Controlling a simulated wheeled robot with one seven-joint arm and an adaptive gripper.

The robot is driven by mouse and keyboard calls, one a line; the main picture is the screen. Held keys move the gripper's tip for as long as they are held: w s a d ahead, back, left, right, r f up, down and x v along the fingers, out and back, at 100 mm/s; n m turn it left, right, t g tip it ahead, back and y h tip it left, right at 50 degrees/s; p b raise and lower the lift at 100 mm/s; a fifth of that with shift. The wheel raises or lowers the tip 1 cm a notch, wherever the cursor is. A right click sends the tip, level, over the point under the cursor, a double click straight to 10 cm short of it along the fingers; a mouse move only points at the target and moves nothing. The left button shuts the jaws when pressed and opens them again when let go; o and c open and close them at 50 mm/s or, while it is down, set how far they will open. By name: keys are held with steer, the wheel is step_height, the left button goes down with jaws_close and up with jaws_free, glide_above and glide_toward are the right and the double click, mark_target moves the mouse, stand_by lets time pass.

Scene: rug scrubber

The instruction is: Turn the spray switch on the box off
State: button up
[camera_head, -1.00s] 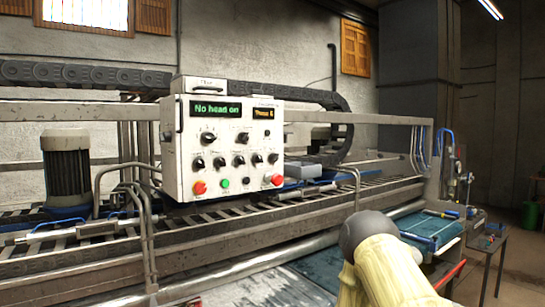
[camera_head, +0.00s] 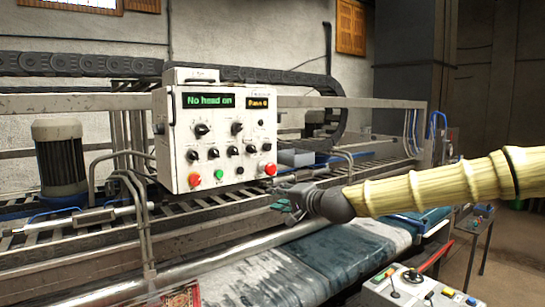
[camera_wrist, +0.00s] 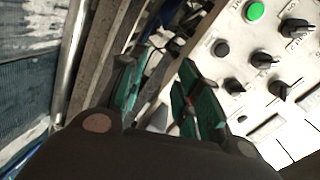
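The white control box (camera_head: 178,148) stands at centre left in the head view, with a green display reading "No head on" and a smaller orange one. Its front carries several black knobs, a green button (camera_head: 219,174), a red button (camera_head: 194,180) and a larger red one (camera_head: 270,169). The labels are too small to read, so I cannot tell which knob is the spray switch. My gripper (camera_head: 288,203) is below and right of the box, apart from it. In the wrist view my gripper's (camera_wrist: 157,70) green fingers are spread and empty, beside the box face (camera_wrist: 240,45).
Behind and below the box runs a metal frame with a slatted rail (camera_head: 75,232). A grey motor (camera_head: 60,160) stands left of the box. A wet blue-grey rug (camera_head: 270,268) lies in front. A small panel with a joystick (camera_head: 412,276) is at the bottom right.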

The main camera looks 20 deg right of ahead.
steer(key=m+t, duration=0.1)
steer(key=t, duration=0.1)
glide_toward(271, 148)
steer(key=shift+p+x, duration=2.3)
steer(key=shift+x, duration=2.55)
jaws_close()
